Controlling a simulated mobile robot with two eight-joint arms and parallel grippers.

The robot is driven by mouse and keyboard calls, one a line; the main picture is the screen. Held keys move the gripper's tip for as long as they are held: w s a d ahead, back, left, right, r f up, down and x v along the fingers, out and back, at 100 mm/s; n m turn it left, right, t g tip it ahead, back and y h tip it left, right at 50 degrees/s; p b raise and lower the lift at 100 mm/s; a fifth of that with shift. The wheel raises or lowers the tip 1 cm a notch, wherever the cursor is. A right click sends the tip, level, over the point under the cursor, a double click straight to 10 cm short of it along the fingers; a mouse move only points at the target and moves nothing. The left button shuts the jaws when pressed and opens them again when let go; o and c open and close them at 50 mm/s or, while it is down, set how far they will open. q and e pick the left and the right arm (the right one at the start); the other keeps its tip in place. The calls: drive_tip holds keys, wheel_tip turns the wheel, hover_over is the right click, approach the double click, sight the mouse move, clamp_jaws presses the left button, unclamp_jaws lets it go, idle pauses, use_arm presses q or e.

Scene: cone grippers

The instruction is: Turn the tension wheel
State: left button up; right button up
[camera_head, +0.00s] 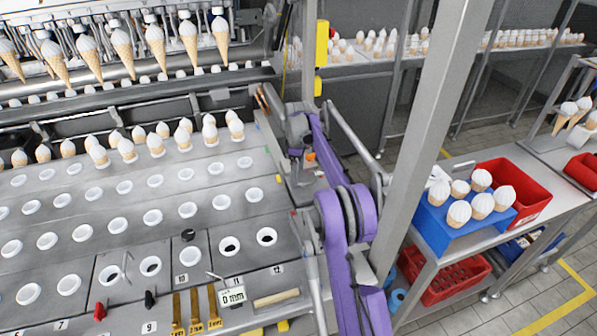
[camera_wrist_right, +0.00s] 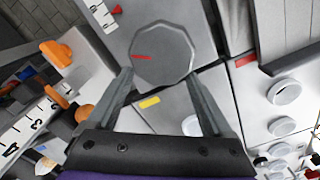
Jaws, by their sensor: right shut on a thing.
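The tension wheel (camera_wrist_right: 163,52) is a grey, many-sided knob with a short red mark on its face, in the upper middle of the right wrist view. My right gripper (camera_wrist_right: 161,73) has one finger on each side of the wheel's near edge and is shut on it. In the head view my purple right arm reaches up from the bottom to the right edge of the machine. The wheel is not clear in that view. My left gripper is in neither view.
In the wrist view, a ruler scale (camera_wrist_right: 25,125) and orange knobs (camera_wrist_right: 57,52) lie left of the wheel. The head view shows a tray deck (camera_head: 75,185) with cones, a grey post (camera_head: 437,120), and a blue box (camera_head: 437,222) of cones on the right.

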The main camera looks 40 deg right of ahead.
sight(300, 177)
drive_tip(key=n, duration=0.3)
drive_tip(key=shift+s+a+f, duration=0.15)
drive_tip(key=shift+s+a, duration=0.05)
drive_tip(key=shift+s, duration=0.2)
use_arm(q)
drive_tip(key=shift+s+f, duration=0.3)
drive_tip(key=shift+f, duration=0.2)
use_arm(e)
drive_tip(key=shift+s+a+n, duration=0.1)
drive_tip(key=shift+s+n, duration=0.1)
drive_tip(key=shift+n, duration=1.2)
drive_tip(key=o, duration=1.1)
drive_tip(key=shift+c, duration=0.2)
drive_tip(key=shift+o, duration=0.4)
drive_tip(key=shift+s, duration=0.1)
drive_tip(key=shift+r, duration=0.4)
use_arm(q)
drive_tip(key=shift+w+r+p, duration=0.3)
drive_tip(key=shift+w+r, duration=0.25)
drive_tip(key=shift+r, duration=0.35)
use_arm(e)
wheel_tip(300, 177, up, 10)
drive_tip(key=shift+d+r, duration=0.15)
drive_tip(key=shift+d, duration=0.05)
